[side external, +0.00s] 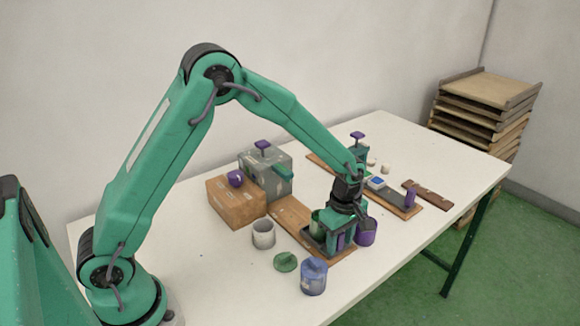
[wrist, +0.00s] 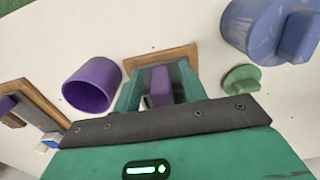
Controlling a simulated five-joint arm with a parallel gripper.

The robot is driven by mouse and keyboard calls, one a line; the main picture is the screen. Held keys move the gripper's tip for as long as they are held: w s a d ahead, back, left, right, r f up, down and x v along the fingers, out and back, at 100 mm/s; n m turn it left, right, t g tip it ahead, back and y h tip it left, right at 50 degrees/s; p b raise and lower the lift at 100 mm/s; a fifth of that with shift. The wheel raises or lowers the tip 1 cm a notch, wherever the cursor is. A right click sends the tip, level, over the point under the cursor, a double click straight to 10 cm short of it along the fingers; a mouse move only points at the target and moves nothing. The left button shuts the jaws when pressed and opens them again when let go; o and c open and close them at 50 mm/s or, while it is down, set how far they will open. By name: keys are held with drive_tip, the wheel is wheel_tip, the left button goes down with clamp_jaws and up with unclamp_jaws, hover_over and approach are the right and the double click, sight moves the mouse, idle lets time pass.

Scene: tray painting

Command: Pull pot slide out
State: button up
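The pot slide (side external: 284,213) is a long wooden board with a dark tray at its front end, on the table in front of the grey box. A green pot (side external: 317,222) stands in the dark tray, partly hidden by my gripper. My gripper (side external: 341,243) points down over the front end of the slide, its fingers on either side of the upright purple handle (side external: 341,241). In the wrist view the handle (wrist: 159,86) stands between my fingertips (wrist: 158,92). The fingers look apart, with a narrow gap beside the handle; contact is hard to judge.
A purple pot (side external: 366,232) stands close right of my gripper. A cardboard box (side external: 236,203) and grey box (side external: 267,180) stand behind. Another slide (side external: 404,205) lies right.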

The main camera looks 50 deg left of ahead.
drive_tip(key=shift+r, duration=0.1)
drive_tip(key=shift+r, duration=3.8)
drive_tip(key=shift+s+r, duration=0.1)
drive_tip(key=shift+r, duration=0.05)
drive_tip(key=shift+s+a+r, duration=0.1)
drive_tip(key=shift+a+r, duration=0.05)
drive_tip(key=shift+r, duration=0.1)
drive_tip(key=s+a+r+m+t, duration=0.2)
drive_tip(key=s+r+m, duration=0.2)
drive_tip(key=s+m, duration=0.2)
drive_tip(key=s+a+r+m+t, duration=0.1)
drive_tip(key=s+a+r+m, duration=0.2)
drive_tip(key=s, duration=0.6)
drive_tip(key=s+a+r+m+t, duration=0.2)
drive_tip(key=s+a+r+m, duration=0.1)
drive_tip(key=s+r+m, duration=0.3)
drive_tip(key=s+m, duration=0.2)
drive_tip(key=m, duration=0.1)
drive_tip(key=shift+s+a+r+t, duration=0.15)
drive_tip(key=shift+a+r+t, duration=0.1)
drive_tip(key=shift+t, duration=0.05)
